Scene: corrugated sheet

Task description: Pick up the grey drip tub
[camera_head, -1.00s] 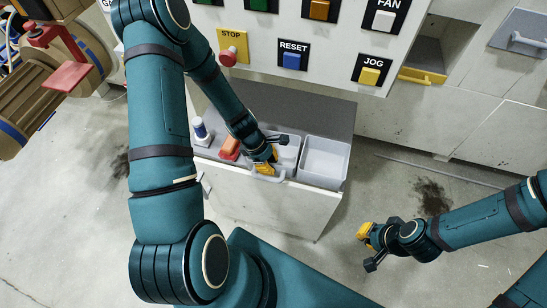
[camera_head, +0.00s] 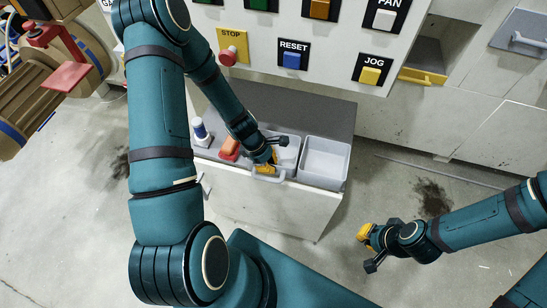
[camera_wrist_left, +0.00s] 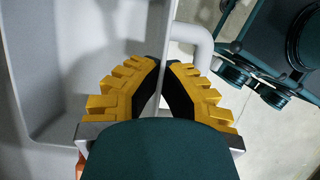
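Two light grey open tubs sit side by side in the pulled-out drawer; I cannot tell from looks which is the drip tub. My left gripper (camera_head: 268,165) is at the front edge of the left grey tub (camera_head: 288,153), hiding part of it. In the left wrist view its yellow-backed fingers (camera_wrist_left: 163,85) straddle a thin pale wall, one over the tub's inside (camera_wrist_left: 85,55), the other outside near a grey handle (camera_wrist_left: 203,45). They look closed on that wall. My right gripper (camera_head: 368,249) is open and empty over the floor at right.
The second grey tub (camera_head: 326,158) stands empty at right. An orange-red item (camera_head: 229,147) and a white bottle with a blue cap (camera_head: 200,130) stand at left in the drawer (camera_head: 270,208). A button panel (camera_head: 310,50) rises behind. The floor in front is clear.

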